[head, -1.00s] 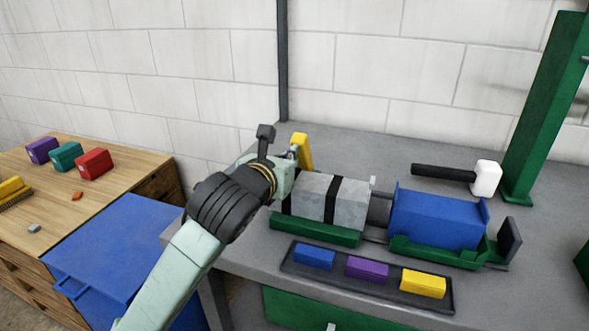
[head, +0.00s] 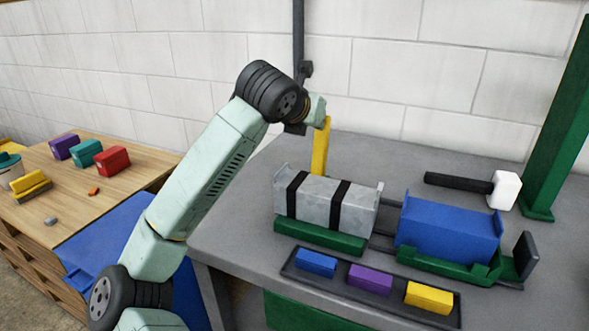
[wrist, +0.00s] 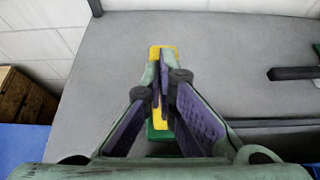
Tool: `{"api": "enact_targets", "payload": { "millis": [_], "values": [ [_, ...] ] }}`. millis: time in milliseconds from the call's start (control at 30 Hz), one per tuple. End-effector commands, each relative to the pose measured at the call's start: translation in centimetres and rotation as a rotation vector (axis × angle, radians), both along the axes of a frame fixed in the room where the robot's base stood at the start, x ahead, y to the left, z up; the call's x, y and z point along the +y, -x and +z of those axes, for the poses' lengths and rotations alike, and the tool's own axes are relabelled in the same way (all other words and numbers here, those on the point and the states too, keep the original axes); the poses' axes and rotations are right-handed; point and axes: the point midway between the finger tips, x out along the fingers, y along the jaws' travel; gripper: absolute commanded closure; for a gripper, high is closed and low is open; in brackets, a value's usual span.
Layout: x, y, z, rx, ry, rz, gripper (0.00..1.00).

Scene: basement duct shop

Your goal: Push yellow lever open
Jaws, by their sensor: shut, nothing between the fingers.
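The yellow lever (head: 321,147) stands upright at the back left of the grey bench, behind the strapped grey block. In the wrist view the lever (wrist: 155,52) shows beyond and between my fingers, with a bit of green below it. My gripper (wrist: 162,75) is shut with nothing between its fingers and is over the lever from this view. In the head view my wrist is at the lever's upper end, and my fingers are hidden there. I cannot tell whether they touch the lever.
The grey block (head: 322,206) with black straps and a blue block (head: 447,228) sit in green holders. A dark tray (head: 331,277) holds blue, purple and yellow bricks. A mallet (head: 504,190) lies at the back right. A wooden table (head: 137,169) stands left.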

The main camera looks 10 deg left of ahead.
Motion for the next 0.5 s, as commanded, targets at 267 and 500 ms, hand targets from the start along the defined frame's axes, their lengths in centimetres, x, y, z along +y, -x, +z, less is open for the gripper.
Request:
{"api": "enact_targets", "payload": {
  "millis": [267, 500],
  "values": [
    [-0.4, -1.3, -0.3, 0.000, 0.002, -0.001, 1.00],
    [-0.5, -1.5, -0.2, -0.001, 0.002, 0.000, 1.00]
  ]
}}
